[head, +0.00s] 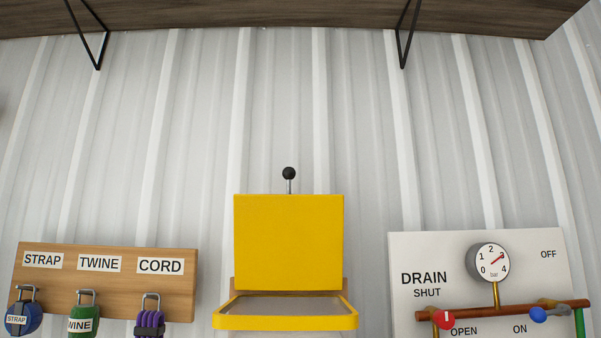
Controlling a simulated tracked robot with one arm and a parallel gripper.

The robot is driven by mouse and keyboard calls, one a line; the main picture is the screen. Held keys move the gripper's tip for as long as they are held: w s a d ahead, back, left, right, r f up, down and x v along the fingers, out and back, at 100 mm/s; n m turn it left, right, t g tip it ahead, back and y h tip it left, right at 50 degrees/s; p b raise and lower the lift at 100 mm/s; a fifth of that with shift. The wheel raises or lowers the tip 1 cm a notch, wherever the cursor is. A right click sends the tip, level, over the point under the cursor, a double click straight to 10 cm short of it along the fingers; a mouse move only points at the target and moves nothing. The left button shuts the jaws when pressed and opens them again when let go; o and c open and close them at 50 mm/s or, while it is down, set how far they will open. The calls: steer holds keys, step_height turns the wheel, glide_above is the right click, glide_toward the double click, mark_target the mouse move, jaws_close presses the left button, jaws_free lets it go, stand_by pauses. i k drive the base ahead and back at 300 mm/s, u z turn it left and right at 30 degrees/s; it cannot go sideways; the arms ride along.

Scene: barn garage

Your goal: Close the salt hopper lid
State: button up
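The salt hopper is a yellow box (286,323) on the wall at the bottom centre of the head view. Its yellow lid (288,243) stands upright at the back of the box, so the hopper is open. A black ball knob (289,173) on a short metal stem sticks up from the lid's top edge. A grey surface (287,306) shows inside the yellow rim. The lower part of the hopper is cut off by the frame. My gripper is not in view.
Left of the hopper, a wooden board (108,282) labelled STRAP, TWINE and CORD holds hanging coils. To the right, a white DRAIN panel (420,252) carries a gauge (491,262), pipes and valves. A dark shelf (270,13) on black brackets runs above. The wall between is clear.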

mark_target(288, 242)
steer(key=u, duration=0.1)
steer(key=i, duration=0.9)
steer(key=z, duration=0.05)
